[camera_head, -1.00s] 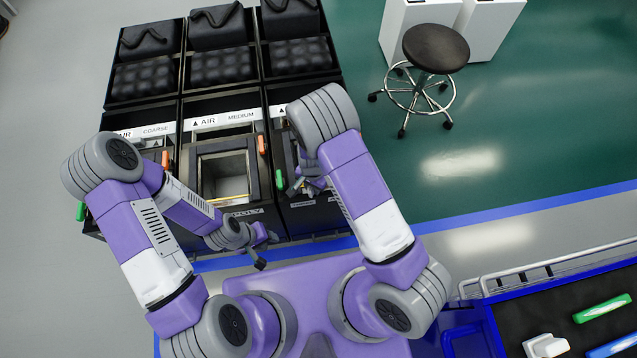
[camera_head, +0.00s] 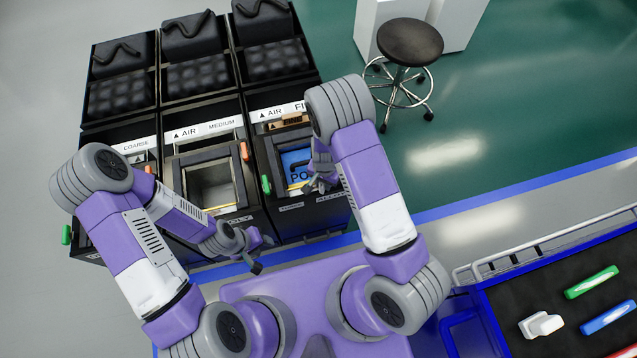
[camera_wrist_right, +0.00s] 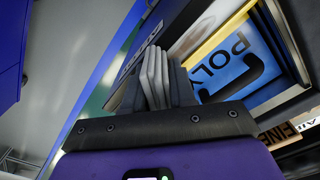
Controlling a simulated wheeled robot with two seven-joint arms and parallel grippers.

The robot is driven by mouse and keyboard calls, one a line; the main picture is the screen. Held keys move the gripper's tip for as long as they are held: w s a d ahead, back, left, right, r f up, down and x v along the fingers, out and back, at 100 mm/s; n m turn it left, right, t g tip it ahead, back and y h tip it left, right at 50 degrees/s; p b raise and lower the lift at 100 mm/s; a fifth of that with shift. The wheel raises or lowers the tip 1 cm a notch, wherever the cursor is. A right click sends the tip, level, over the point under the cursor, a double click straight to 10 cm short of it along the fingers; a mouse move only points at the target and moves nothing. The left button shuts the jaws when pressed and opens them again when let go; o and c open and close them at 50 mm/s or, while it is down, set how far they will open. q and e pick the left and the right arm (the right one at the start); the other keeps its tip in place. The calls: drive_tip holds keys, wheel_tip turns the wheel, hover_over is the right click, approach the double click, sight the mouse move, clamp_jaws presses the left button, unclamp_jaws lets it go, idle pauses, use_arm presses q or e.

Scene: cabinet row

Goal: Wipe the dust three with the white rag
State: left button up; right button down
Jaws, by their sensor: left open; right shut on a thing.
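The third cabinet (camera_head: 310,222) has an open front recess with a blue panel (camera_head: 294,160) marked POLY inside. The panel also shows in the right wrist view (camera_wrist_right: 222,72), with a black handle shape on it. My right gripper (camera_head: 318,184) is at the right side of this recess. It is shut on a pale, folded thing (camera_wrist_right: 154,72), which looks like the white rag. I cannot tell whether the rag touches a surface. No dust patch can be made out. My left gripper (camera_head: 262,253) is open and empty in front of the middle cabinet.
The middle cabinet (camera_head: 238,215) has an open, empty-looking recess. Orange (camera_head: 245,152) and green (camera_head: 266,184) handles stick out beside the recesses. A blue-edged cart (camera_head: 500,340) at lower right carries a white block (camera_head: 541,325) and coloured bars. A stool (camera_head: 410,45) stands behind right.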

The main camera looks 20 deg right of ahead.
drive_tip(key=shift+a+r+p, duration=0.15)
drive_tip(key=shift+r+p, duration=2.55)
drive_tip(key=shift+r, duration=1.15)
